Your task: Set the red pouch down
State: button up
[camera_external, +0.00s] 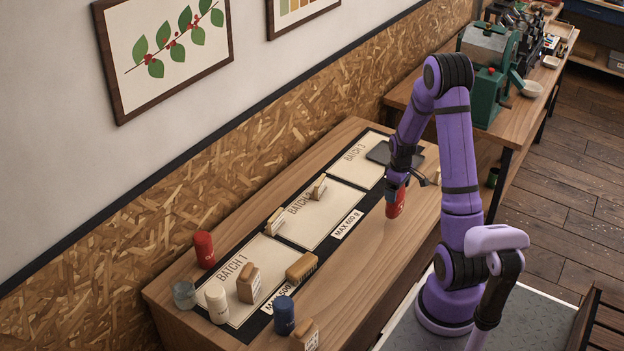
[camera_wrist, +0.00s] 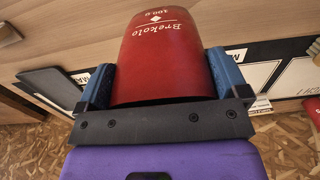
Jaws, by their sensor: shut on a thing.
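The red pouch (camera_external: 396,207) is in my gripper (camera_external: 398,186), upright over the front strip of the wooden table, beside the mat by Batch 2 and Batch 3. I cannot tell whether its base touches the wood. In the wrist view the red pouch (camera_wrist: 165,62) fills the middle, with white lettering "Brekolo" and "100 g". The blue fingers of my gripper (camera_wrist: 162,82) press on both its sides. A second red pouch or canister (camera_external: 204,250) stands at the table's left, behind Batch 1.
The black-edged mat (camera_external: 334,230) has batch panels. A dark flat slab (camera_external: 381,153) lies on Batch 3.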

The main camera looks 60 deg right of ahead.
jog(key=w+d+f, duration=0.5)
jog(key=w+d, duration=0.6)
jog(key=w, duration=0.1)
jog(key=shift+w, duration=0.4)
jog(key=shift+f, duration=0.15)
jog(key=o, duration=0.8)
jog(key=shift+c, duration=0.2)
